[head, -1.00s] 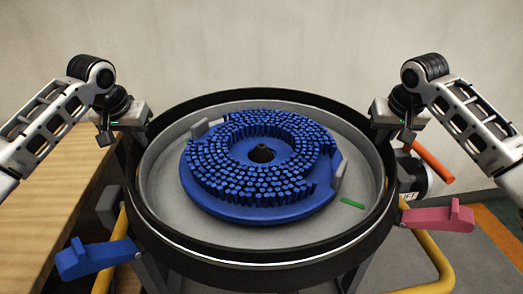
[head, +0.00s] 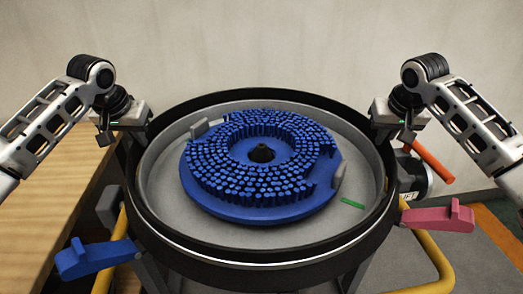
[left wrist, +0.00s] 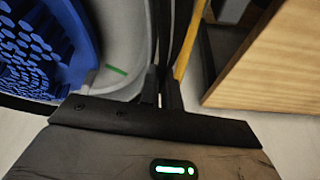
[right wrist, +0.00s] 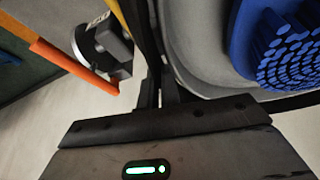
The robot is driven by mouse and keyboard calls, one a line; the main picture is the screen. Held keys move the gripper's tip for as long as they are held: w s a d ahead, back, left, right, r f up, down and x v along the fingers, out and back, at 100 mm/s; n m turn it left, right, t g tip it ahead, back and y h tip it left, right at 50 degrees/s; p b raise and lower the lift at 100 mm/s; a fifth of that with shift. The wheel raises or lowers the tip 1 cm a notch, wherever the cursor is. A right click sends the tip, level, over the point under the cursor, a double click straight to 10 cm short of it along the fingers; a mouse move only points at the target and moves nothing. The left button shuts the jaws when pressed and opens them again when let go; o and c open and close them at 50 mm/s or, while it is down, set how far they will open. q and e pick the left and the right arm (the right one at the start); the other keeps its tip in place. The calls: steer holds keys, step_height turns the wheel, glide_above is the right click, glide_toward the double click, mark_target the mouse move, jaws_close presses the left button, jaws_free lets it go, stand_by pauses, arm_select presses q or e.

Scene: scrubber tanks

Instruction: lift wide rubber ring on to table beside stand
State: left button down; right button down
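The wide rubber ring (head: 262,263) is a black band around the round grey tank rim, in the middle of the head view. My left gripper (head: 128,136) is at the ring's left side, with its fingers close together on either side of the black edge in the left wrist view (left wrist: 160,90). My right gripper (head: 387,137) is at the right side, its fingers likewise astride the edge in the right wrist view (right wrist: 160,92). Both look shut on the ring; the fingertips are partly hidden. The wooden table (head: 50,205) is at the left.
Inside the tank lies a blue round brush (head: 262,214) with a dark hub. A blue lever (head: 92,260) sticks out front left, a pink lever (head: 438,217) front right. An orange-red bar (head: 433,162) stands right of the tank. The visible tabletop is bare.

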arm_select(q)
steer(key=shift+r, duration=0.15)
arm_select(e)
steer(key=shift+w+r, duration=0.1)
steer(key=shift+r, duration=0.05)
